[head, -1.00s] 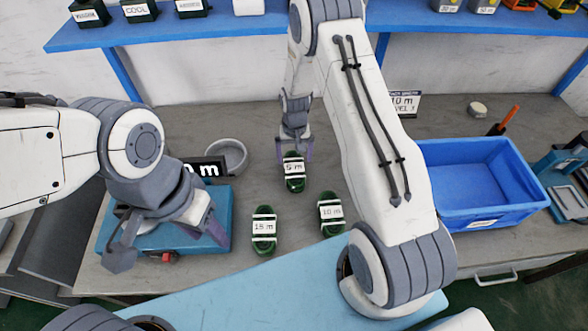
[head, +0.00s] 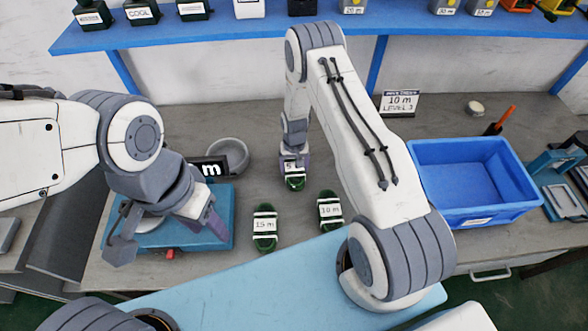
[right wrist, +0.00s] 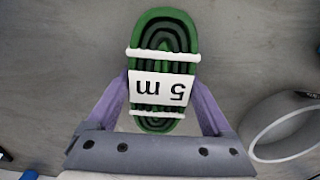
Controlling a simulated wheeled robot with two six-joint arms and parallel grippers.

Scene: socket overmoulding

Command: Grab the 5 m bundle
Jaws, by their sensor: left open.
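The 5 m bundle (head: 294,184) is a green coil with white bands and a label, lying on the grey bench. My right gripper (head: 295,172) points down over it and partly hides its label. In the right wrist view the 5 m bundle (right wrist: 164,88) lies between the two purple fingers (right wrist: 160,80), one on each side; whether they press on it I cannot tell. The 15 m bundle (head: 265,229) and 10 m bundle (head: 330,210) lie nearer the bench's front. My left gripper (head: 170,240) is open and empty above a blue device.
The blue device (head: 222,236) with a dark display stands at left, with a grey bowl (head: 230,156) behind it. A sign reading 10 m, level 3 (head: 399,104) stands at the back. An empty blue bin (head: 475,211) is at right. A blue shelf (head: 250,32) runs above.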

